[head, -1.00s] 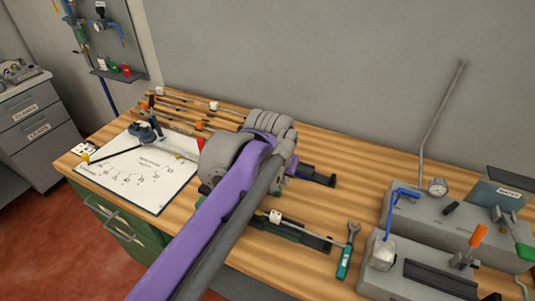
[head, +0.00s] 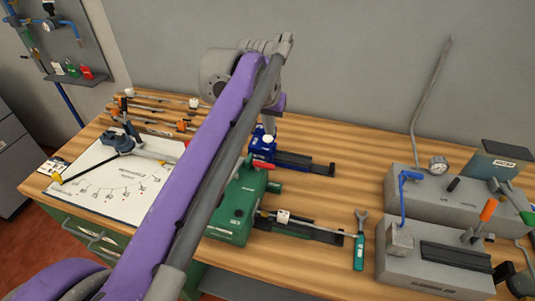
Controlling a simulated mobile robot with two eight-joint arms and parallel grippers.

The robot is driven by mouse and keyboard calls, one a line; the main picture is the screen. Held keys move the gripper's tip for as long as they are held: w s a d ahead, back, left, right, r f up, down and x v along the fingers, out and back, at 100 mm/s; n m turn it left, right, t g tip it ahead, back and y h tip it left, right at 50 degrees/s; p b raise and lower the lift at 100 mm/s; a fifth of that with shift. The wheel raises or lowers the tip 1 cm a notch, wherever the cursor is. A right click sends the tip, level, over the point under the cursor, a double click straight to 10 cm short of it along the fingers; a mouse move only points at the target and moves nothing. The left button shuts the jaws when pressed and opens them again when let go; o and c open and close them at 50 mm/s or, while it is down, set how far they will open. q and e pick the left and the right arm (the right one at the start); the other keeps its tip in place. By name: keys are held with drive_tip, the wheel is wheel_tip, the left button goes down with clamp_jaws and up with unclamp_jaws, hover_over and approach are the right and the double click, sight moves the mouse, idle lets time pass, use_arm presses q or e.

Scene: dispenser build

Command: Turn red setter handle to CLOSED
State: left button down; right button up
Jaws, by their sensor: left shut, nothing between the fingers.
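A small red handle (head: 262,167) shows at the top of a green device (head: 232,212) on the bench, just right of my purple arm. It may be the red setter handle, but its label is too small to read. My left gripper (head: 268,126) hangs from the far end of the purple arm, above and behind the red handle, near a blue device (head: 264,148). It is shut and empty, and looks apart from the handle. The arm hides part of the green device. My right gripper is not in view.
A white chart sheet (head: 105,190) lies left of the arm. A wrench (head: 360,240) lies right of the green device. Bench between wrench and back wall is mostly clear.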

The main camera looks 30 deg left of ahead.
sight(264, 167)
use_arm(q)
drive_tip(key=shift+d, duration=0.1)
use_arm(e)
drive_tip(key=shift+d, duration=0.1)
use_arm(q)
wheel_tip(264, 167, down, 9)
drive_tip(key=shift+s+f, duration=0.2)
drive_tip(key=shift+s, duration=0.1)
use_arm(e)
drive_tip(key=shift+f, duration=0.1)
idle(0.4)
